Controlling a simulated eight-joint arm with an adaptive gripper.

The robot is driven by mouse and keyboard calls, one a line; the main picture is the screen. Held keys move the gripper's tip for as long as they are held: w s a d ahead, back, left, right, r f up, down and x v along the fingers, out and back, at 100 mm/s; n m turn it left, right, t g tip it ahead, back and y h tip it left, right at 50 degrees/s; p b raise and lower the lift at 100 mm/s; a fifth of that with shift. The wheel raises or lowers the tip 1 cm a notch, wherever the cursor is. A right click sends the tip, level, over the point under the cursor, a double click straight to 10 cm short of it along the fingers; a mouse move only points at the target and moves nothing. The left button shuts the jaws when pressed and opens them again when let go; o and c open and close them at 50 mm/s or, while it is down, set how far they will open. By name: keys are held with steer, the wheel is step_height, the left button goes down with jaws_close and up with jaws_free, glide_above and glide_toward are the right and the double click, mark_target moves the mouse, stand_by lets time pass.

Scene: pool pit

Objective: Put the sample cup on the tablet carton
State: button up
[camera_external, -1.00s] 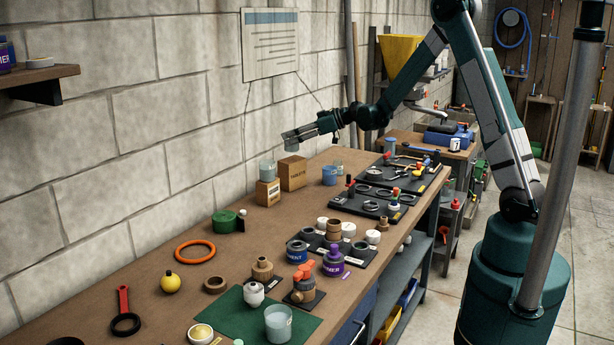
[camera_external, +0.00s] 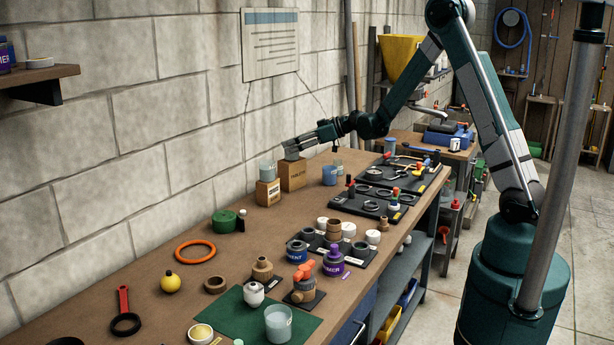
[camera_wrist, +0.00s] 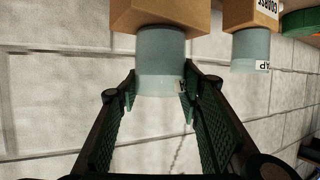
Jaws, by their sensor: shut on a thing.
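The sample cup, a translucent grey-blue cup (camera_wrist: 160,62), sits between the fingers of my gripper (camera_wrist: 158,88) in the wrist view. My gripper (camera_external: 293,149) is shut on it. The tablet carton (camera_external: 293,174), the larger brown box near the wall, is directly under the gripper in the external view. In the upside-down wrist view, the carton (camera_wrist: 160,15) meets the cup's base with no visible gap; firm contact cannot be told. The cup looks upright. The fingers hide part of it in the external view.
A smaller brown carton (camera_external: 268,194) with another translucent cup (camera_external: 267,170) on top stands close at the left. A blue cup (camera_external: 329,176) and a clear cup (camera_external: 338,166) are at the right. Dark tool trays (camera_external: 365,205) lie farther right. The wall is close behind.

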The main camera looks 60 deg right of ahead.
steer(key=shift+f, duration=0.15)
steer(key=o, duration=1)
steer(key=shift+c, duration=0.2)
steer(key=shift+r, duration=0.2)
steer(key=v, duration=1.2)
